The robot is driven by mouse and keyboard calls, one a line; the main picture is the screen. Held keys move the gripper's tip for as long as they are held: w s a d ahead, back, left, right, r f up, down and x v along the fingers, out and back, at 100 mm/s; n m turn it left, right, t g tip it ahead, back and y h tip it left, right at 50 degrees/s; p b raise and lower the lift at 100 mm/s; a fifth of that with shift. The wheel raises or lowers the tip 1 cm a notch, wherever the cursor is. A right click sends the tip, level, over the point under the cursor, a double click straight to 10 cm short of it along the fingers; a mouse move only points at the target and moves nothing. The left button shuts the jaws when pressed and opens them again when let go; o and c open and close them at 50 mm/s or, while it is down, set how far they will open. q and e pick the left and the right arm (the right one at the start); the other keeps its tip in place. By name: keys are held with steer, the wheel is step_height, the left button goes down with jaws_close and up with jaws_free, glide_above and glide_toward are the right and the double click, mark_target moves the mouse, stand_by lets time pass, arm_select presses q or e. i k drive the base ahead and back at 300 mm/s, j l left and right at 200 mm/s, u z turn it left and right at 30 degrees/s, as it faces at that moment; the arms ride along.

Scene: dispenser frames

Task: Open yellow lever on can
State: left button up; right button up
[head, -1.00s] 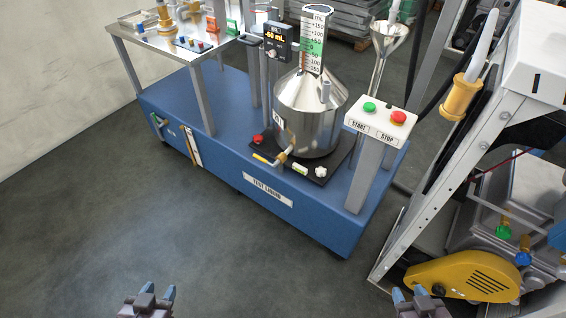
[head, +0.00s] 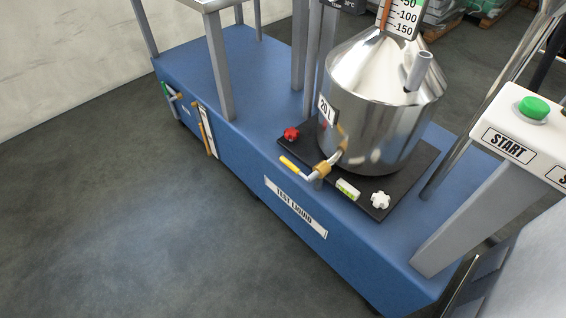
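The can (head: 377,110) is a shiny metal vessel with a conical top and a "20 L" label. It stands on a black plate (head: 405,186) on the blue bench. The yellow lever (head: 289,162) is at the can's lower front left, on a valve with a brass body (head: 321,170). The lever points out to the left, away from the can. Neither of my grippers is clearly in the head view, and nothing touches the lever.
The blue bench (head: 345,245) carries a "TEST LIQUID" label (head: 295,207). A red knob (head: 291,134), a white knob (head: 380,200) and a small level (head: 347,190) are around the can. A post with a green START button (head: 533,107) stands at right. The floor (head: 120,210) at left is clear.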

mark_target(293, 168)
steer(key=i+j+z, duration=0.15)
steer(key=j+z, duration=0.15)
steer(key=j, duration=0.95)
steer(key=j+z, duration=0.25)
steer(key=j, duration=1)
steer(key=k+j+z, duration=0.1)
steer(key=j+z, duration=0.2)
steer(key=j, duration=1)
